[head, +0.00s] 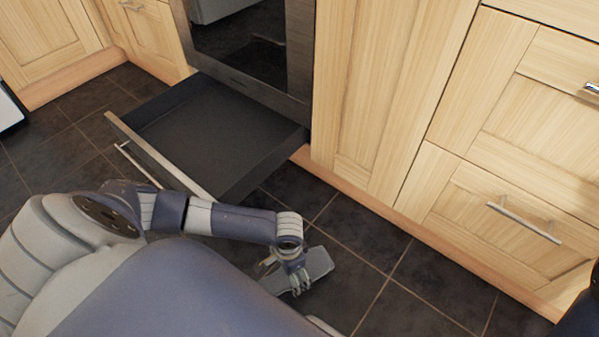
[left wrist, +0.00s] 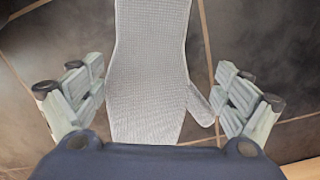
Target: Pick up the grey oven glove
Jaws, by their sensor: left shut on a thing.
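The grey oven glove (head: 319,262) is at my left gripper (head: 293,278), low in the middle of the head view over the dark floor tiles. In the left wrist view the ribbed grey glove (left wrist: 150,75) lies between the two fingers of the left gripper (left wrist: 160,72), with its thumb towards the right finger. The glove's upper end runs out of the wrist view. I cannot tell how far it is above the floor. My right gripper is not in view.
An open, empty-looking dark drawer (head: 215,140) under the oven (head: 255,45) juts out behind my left arm. Wooden cupboards (head: 385,95) stand along the back and right, with a handled drawer (head: 500,215). The tiled floor (head: 420,290) right of the gripper is clear.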

